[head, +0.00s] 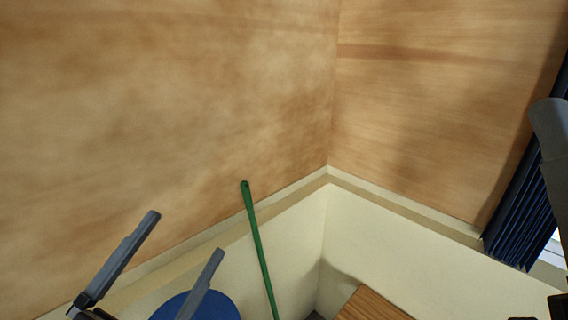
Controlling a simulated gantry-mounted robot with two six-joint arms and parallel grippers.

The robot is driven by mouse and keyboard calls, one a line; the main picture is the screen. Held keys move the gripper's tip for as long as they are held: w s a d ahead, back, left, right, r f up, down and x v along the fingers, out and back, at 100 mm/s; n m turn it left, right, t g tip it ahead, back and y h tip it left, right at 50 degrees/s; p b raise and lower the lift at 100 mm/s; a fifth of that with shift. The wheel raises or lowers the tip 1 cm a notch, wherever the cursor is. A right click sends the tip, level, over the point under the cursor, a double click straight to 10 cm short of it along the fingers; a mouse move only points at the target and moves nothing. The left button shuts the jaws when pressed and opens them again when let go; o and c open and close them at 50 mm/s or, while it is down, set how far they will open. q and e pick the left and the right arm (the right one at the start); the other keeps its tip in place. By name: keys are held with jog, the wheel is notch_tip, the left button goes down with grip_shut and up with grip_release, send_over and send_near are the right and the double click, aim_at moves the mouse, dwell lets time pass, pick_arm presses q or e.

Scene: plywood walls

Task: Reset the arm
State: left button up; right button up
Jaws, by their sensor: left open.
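My left gripper (182,235) is at the bottom left of the head view. Its two grey fingers point up and to the right, spread apart, with nothing between them. Part of my right arm (553,150) shows as a dark link at the right edge. The right gripper's fingers cannot be made out.
Plywood walls (170,110) meet in a corner above a cream lower wall (400,250). A green pole (258,245) leans there. A blue round object (218,306) is partly behind a left finger. A wooden surface (372,306) shows at the bottom, and a dark blue curtain (518,220) hangs at right.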

pick_arm(q)
jog(key=s+a+r+n+t+y, duration=0.2)
jog(key=s+r+n+t+y, duration=0.15)
jog(key=r, duration=0.45)
jog(key=s+a+r+n+t+y, duration=0.25)
jog(key=r+n+y, duration=0.25)
jog(key=r, duration=0.3)
notch_tip(320, 180, up, 20)
jog(key=n+p, duration=0.2)
jog(key=p, duration=1.9)
jog(key=shift+w+a+r, duration=0.2)
jog(key=shift+w+a, duration=0.1)
